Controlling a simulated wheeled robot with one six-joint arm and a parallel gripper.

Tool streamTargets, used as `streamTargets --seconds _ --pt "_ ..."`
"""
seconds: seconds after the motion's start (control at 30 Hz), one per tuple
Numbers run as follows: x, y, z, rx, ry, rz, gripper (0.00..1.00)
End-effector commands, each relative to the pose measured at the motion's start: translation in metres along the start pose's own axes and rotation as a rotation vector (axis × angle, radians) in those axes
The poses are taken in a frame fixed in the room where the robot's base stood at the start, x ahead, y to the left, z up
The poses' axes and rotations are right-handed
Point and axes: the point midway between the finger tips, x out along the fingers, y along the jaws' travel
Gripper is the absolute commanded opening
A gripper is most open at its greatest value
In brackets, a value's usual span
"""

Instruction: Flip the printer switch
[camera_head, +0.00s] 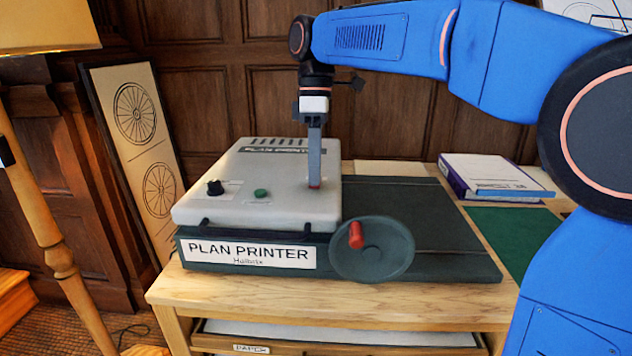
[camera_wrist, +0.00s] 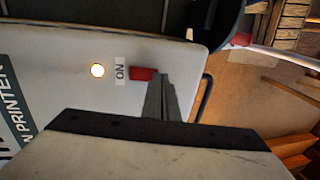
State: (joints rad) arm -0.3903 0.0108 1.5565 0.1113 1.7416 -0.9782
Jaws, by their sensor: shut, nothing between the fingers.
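The plan printer (camera_head: 225,205) is a pale grey box with a dark green base, standing on a wooden table. A small red switch (camera_wrist: 143,73) sits on its top near the right edge. An "ON" label (camera_wrist: 120,72) lies beside the switch, and a small lamp (camera_wrist: 97,70) beyond the label glows yellow-white. My gripper (camera_head: 314,183) points straight down, shut and empty, with its tips at the switch. In the wrist view the fingertips (camera_wrist: 158,84) are right at the switch's edge; I cannot tell if they touch it.
A black knob (camera_head: 215,187) and a green button (camera_head: 261,194) are on the printer's top left. A dark hand wheel (camera_head: 385,262) with a red handle (camera_head: 356,236) stands at the front. Books (camera_head: 492,178) lie at the back right. A lamp stand (camera_head: 60,260) is at the left.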

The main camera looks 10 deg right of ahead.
Motion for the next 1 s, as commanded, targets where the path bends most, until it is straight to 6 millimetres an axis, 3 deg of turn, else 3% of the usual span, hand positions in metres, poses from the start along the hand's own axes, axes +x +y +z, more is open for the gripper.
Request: streamTargets --seconds 0.53,1.0 --pt "0.004 0.001 0.0 0.0 0.001 0.001 0.0" --pt "-0.023 -0.004 0.0 0.0 0.001 0.002 0.0"
